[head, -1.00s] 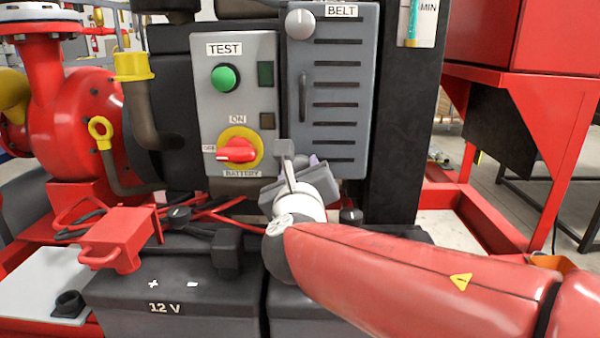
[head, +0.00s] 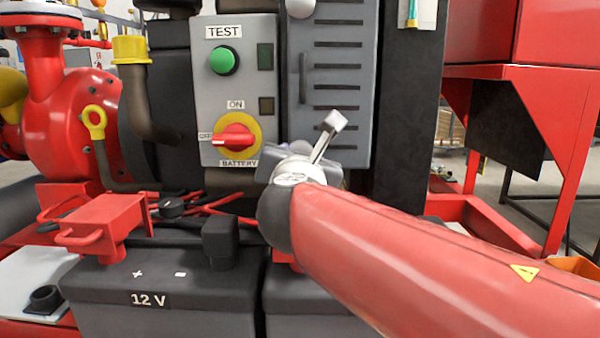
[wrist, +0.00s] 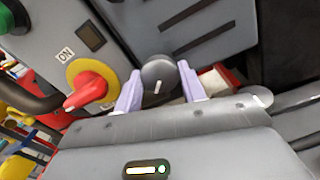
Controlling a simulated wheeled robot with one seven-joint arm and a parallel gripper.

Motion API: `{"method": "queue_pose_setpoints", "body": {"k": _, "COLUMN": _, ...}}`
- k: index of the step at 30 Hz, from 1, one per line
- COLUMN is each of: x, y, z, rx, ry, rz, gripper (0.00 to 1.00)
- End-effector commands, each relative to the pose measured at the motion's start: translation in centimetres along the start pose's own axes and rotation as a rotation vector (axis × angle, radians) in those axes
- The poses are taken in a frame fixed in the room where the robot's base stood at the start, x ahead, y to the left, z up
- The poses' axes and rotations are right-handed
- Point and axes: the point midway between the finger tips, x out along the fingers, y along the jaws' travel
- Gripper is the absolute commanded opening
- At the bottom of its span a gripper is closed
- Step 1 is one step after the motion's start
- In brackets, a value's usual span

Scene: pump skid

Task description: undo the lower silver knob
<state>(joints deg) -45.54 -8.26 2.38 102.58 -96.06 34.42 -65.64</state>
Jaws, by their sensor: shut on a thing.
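The lower silver knob (wrist: 158,74) is a round grey knob with a white mark, low on the grey louvred cover (wrist: 210,28). In the wrist view the two pale lilac fingers of my gripper (wrist: 160,88) stand one on each side of it, shut on it. In the head view my wrist and arm hide this knob and the fingertips. The upper silver knob (head: 300,8) is at the top left of the same cover, partly cut off by the frame's top edge.
Left of the cover is a grey panel with a green TEST button (head: 223,60) and a red battery switch (head: 234,138) on a yellow disc. A black 12 V battery (head: 165,300) and red clamp (head: 115,222) stand below. A red frame (head: 560,130) is at right.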

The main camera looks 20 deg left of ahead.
Motion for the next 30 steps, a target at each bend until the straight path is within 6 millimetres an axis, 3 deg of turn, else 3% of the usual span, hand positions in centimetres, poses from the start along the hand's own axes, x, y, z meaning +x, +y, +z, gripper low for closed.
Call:
{"method": "queue_pose_setpoints", "body": {"k": 12, "x": 0.00, "y": 0.03, "z": -0.11, "rx": 0.172, "ry": 0.001, "rz": 0.001, "gripper": 0.18}}
{"method": "queue_pose_setpoints", "body": {"k": 28, "x": 0.01, "y": 0.04, "z": -0.03, "rx": 0.191, "ry": 0.001, "rz": 0.000, "gripper": 0.18}}
{"method": "queue_pose_setpoints", "body": {"k": 29, "x": 0.01, "y": 0.04, "z": -0.03, "rx": 0.191, "ry": 0.001, "rz": 0.000, "gripper": 0.44}}
{"method": "queue_pose_setpoints", "body": {"k": 30, "x": 0.01, "y": 0.04, "z": -0.03, "rx": 0.191, "ry": 0.001, "rz": 0.000, "gripper": 0.49}}
